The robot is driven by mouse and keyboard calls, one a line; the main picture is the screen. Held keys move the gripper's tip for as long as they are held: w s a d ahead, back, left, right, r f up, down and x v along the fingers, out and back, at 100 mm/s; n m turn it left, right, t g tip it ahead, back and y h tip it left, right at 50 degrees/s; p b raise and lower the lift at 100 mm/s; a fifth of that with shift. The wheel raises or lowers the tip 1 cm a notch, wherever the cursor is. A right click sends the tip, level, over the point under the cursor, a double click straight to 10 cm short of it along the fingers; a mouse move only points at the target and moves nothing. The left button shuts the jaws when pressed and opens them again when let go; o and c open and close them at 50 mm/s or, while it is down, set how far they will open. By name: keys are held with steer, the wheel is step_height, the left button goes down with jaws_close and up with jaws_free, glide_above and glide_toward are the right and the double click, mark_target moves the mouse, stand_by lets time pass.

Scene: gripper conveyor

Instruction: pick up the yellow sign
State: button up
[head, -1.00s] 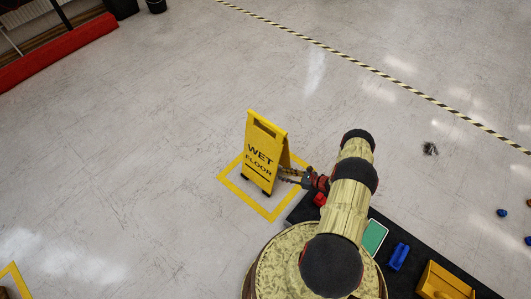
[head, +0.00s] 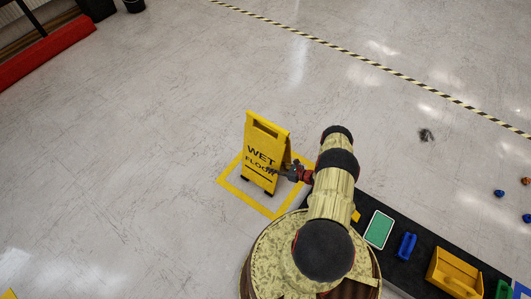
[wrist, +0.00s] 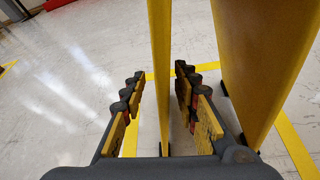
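The yellow wet floor sign (head: 262,140) stands upright as an A-frame inside a yellow floor square in the head view. My gripper (head: 278,170) reaches it from the right, at its lower half. In the wrist view my gripper (wrist: 160,76) is open, with one finger on each side of one sign panel (wrist: 160,40), seen edge-on. A gap shows between the panel and each finger. The sign's other panel (wrist: 260,60) is to the right, outside the right finger. Part of the lettering is hidden by the gripper.
A black conveyor belt (head: 355,190) at the lower right carries a green card (head: 379,229), a blue piece (head: 406,246) and a yellow bin (head: 455,272). Small scraps lie on the floor at right. The floor left of and behind the sign is clear.

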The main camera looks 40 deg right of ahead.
mark_target(266, 165)
steer(key=b+x, duration=0.1)
steer(key=x, duration=0.2)
steer(key=f+b+x, duration=0.1)
steer(key=x, duration=0.2)
steer(key=shift+s+d+b, duration=0.15)
steer(key=shift+s+b, duration=0.05)
steer(key=shift+b, duration=0.15)
steer(key=shift+c, duration=1.2)
jaws_close()
steer(key=shift+d, duration=0.1)
